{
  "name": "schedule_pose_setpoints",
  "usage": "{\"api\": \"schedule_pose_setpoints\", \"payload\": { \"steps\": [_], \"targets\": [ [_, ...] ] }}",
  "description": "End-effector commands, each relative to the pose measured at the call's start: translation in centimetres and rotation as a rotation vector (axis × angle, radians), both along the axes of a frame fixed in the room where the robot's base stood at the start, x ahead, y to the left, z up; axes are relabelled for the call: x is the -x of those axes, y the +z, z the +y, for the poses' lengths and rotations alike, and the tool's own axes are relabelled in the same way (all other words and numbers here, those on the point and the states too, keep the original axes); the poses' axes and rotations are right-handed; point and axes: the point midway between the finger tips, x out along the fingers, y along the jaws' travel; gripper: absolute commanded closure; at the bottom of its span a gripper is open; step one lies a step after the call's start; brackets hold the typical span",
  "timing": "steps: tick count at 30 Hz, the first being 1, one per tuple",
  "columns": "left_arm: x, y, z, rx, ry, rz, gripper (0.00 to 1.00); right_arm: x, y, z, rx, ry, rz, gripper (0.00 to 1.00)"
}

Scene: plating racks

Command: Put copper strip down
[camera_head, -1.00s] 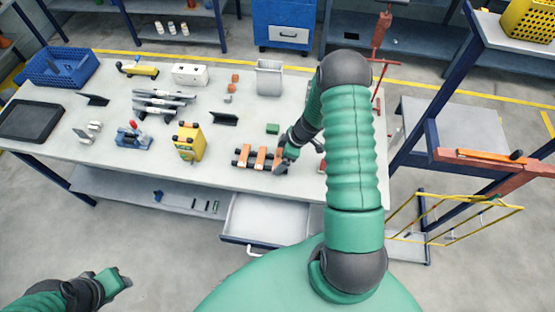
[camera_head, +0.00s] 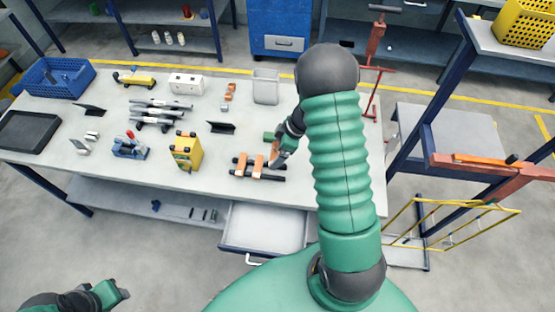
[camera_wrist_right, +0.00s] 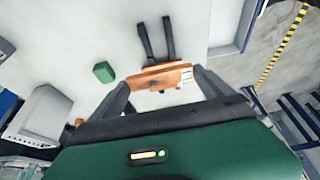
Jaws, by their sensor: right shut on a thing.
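The copper strip (camera_wrist_right: 163,77) is an orange-brown bar held crosswise between the fingertips of my right gripper (camera_wrist_right: 160,80) in the right wrist view. In the head view, my right gripper (camera_head: 278,158) is at the right part of a small rack of dark bars (camera_head: 270,178), with a bit of the held strip showing. I cannot tell whether the strip touches the bars. Two other copper strips (camera_head: 240,165) (camera_head: 257,167) lie across the rack to the left. My left gripper (camera_head: 112,292) is low at the left, away from the table; its jaw opening is unclear.
A green block (camera_head: 270,136) lies just behind the rack; it also shows in the wrist view (camera_wrist_right: 103,72). A yellow device (camera_head: 186,152) stands left of the rack. A grey bin (camera_head: 266,87) stands behind. An open drawer (camera_head: 262,228) juts out below the table's front edge.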

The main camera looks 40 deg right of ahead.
Motion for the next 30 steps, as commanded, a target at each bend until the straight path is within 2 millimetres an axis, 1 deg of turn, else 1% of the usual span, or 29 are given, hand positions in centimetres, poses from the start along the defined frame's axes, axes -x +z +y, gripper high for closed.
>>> {"api": "schedule_pose_setpoints", "payload": {
  "steps": [1,3,11,14,15,18,20,25,27,30],
  "targets": [
    [0.0,0.1,0.0,0.000,0.000,0.000,0.64,0.0,0.6,0.0,0.001,0.001,-0.001,0.66],
    [0.0,0.1,0.0,0.000,0.000,0.000,0.64,0.0,0.9,-0.1,-0.001,0.000,0.001,0.66],
    [0.0,0.0,0.0,0.000,0.000,0.000,0.64,0.0,0.8,-0.1,-0.001,-0.001,0.001,0.66],
    [0.0,-0.1,0.0,0.000,0.000,0.000,0.64,0.1,-0.6,-0.1,-0.003,-0.003,0.003,0.66],
    [0.0,-0.1,0.0,0.000,0.000,0.000,0.64,0.1,-1.6,-0.1,-0.004,-0.004,0.003,0.66],
    [0.0,-0.1,0.0,0.000,0.000,0.000,0.64,0.1,-3.4,-0.1,-0.003,-0.003,0.003,0.66],
    [0.0,-0.2,0.0,0.000,0.000,0.000,0.64,0.1,-4.2,-0.1,-0.003,-0.003,0.002,0.66],
    [0.0,-0.1,0.0,0.000,0.000,0.000,0.64,0.1,-7.6,0.0,-0.005,-0.003,0.003,0.66],
    [0.0,1.0,0.0,0.000,0.000,0.001,0.64,0.1,-7.9,-0.1,-0.002,-0.002,0.002,0.66],
    [0.0,1.0,0.0,0.000,0.000,0.000,0.64,0.0,-8.6,-0.1,-0.001,-0.001,-0.001,0.66]
  ]
}}
